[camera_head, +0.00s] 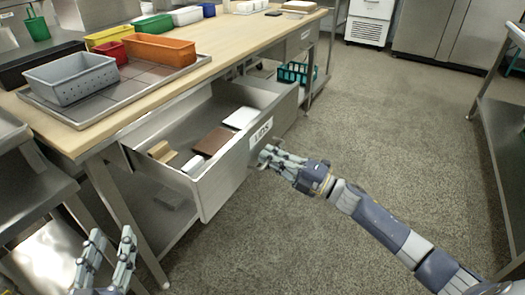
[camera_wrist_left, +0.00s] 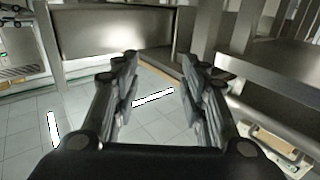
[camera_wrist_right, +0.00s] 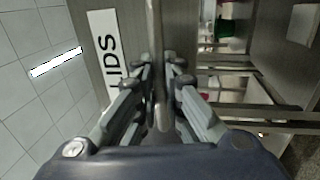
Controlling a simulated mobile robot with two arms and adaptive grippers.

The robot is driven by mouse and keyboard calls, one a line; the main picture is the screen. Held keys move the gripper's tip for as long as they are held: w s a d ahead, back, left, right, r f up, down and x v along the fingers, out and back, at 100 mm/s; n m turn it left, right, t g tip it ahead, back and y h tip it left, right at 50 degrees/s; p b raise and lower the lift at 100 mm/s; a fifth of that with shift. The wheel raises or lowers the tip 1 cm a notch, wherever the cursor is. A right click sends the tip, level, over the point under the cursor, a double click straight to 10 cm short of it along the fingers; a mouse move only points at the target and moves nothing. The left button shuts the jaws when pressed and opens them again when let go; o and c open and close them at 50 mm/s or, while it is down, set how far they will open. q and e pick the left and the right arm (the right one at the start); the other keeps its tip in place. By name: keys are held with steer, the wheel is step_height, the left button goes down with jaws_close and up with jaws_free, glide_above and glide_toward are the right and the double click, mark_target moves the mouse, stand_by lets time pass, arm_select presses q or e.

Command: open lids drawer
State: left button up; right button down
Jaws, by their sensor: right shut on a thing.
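The lids drawer (camera_head: 228,168) is pulled well out from under the wooden worktable, and its inside shows. Its front bears a white label (camera_head: 260,133), which also shows in the right wrist view (camera_wrist_right: 107,62). Inside lie a white piece (camera_head: 241,117), a brown piece (camera_head: 214,141) and some small tan pieces (camera_head: 161,151). My right gripper (camera_head: 266,158) is at the drawer front, shut on the handle bar (camera_wrist_right: 160,75), which runs between its fingers in the right wrist view. My left gripper (camera_head: 108,245) is open and empty at the lower left, apart from the drawer.
The worktable (camera_head: 235,45) carries a grey perforated bin (camera_head: 72,79), an orange bin (camera_head: 160,50) and several other coloured containers. A teal crate (camera_head: 296,73) sits on the lower shelf. The floor (camera_head: 400,130) right of the drawer is clear up to a steel table (camera_head: 503,130).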

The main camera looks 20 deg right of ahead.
arm_select(q)
steer(key=shift+s+f+g, duration=0.35)
steer(key=shift+f+g, duration=0.15)
steer(key=shift+f, duration=0.25)
arm_select(e)
steer(key=shift+v, duration=0.8)
steer(key=shift+s+r, duration=0.1)
arm_select(q)
steer(key=shift+d, duration=0.1)
arm_select(e)
steer(key=c, duration=2)
jaws_free()
steer(key=shift+o, duration=0.2)
steer(key=v, duration=1.2)
